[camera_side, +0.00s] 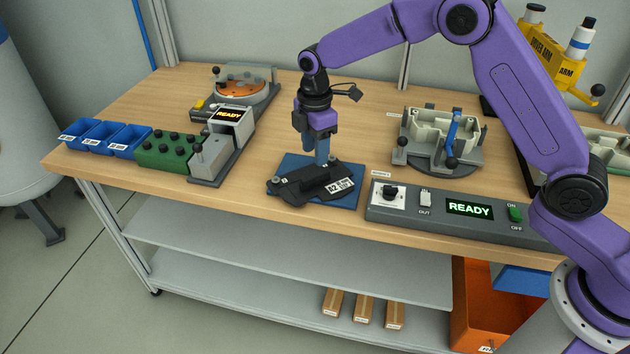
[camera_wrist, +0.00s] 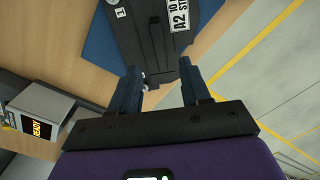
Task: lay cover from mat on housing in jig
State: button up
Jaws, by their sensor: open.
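The cover (camera_side: 308,187) is a dark, flat plate with a raised rib and a white "A2" label. It lies on the blue mat (camera_side: 350,173) near the table's front edge. My gripper (camera_side: 322,162) points down just over the cover's rib, its fingers apart. In the wrist view the cover (camera_wrist: 142,35) lies ahead of my open gripper (camera_wrist: 162,88), with the rib between the finger lines; whether the fingers touch it I cannot tell. The pale housing (camera_side: 428,122) sits in the grey jig (camera_side: 465,158) to the right, beside an upright blue lever (camera_side: 452,130).
A control box (camera_side: 440,211) showing READY stands at the front, right of the mat. Left are blue bins (camera_side: 125,140), a green block (camera_side: 165,152) with black knobs and another READY unit (camera_side: 230,120). Bare table lies between mat and jig.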

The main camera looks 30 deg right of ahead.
aim_at(316, 174)
jog(key=shift+d+f, duration=0.2)
jog(key=shift+f, duration=3.9)
grip_shut()
